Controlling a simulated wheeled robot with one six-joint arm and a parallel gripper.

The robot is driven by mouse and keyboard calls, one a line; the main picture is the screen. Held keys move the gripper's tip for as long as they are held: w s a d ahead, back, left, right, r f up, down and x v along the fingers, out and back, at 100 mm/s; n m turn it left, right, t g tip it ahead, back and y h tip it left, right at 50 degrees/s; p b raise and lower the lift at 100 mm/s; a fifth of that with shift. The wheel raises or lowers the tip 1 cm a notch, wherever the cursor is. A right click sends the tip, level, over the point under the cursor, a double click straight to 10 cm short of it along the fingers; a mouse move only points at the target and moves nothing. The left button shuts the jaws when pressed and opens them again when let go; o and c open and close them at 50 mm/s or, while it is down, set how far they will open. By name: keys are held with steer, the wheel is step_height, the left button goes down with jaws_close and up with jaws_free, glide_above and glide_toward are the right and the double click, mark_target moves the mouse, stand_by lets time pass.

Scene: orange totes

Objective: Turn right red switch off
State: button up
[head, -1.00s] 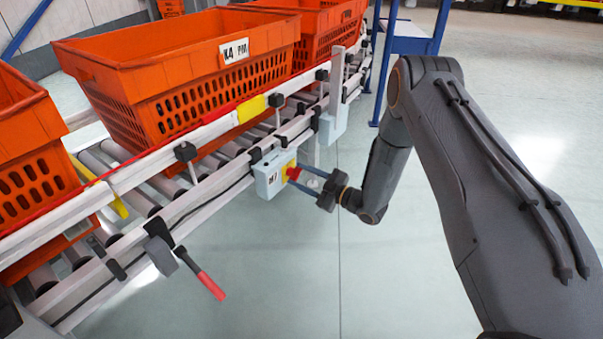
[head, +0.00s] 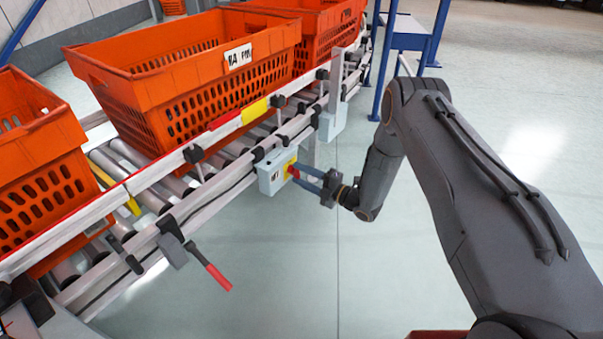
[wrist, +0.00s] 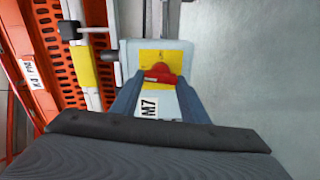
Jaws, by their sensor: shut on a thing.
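The red switch (wrist: 160,74) sits on a yellow plate on a light grey box (wrist: 177,52), which carries an M7 label in the wrist view. The switch (head: 293,172) and its box (head: 270,178) also show in the head view, fixed to the conveyor's side rail. My gripper (head: 301,174) reaches in from the right, with its fingertips at the switch. In the wrist view my gripper (wrist: 158,85) has its two blue-grey fingers on either side of the red knob, shut on it. The knob slants slightly in that view. The fingers hide part of the box.
Orange totes (head: 190,75) stand on the roller conveyor to the left. A lever with a red handle (head: 218,277) sticks out from the rail nearer to me. Another grey box (head: 333,122) hangs further along the rail. The floor at right is open.

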steer(key=shift+f+n, duration=0.1)
steer(key=shift+n, duration=0.5)
steer(key=shift+p, duration=0.3)
steer(key=o, duration=1.1)
steer(key=shift+c, duration=0.2)
steer(key=p+v, duration=0.1)
steer(key=v, duration=0.6)
steer(key=shift+s+d+p, duration=0.25)
steer(key=shift+d+p, duration=0.1)
steer(key=shift+p, duration=0.05)
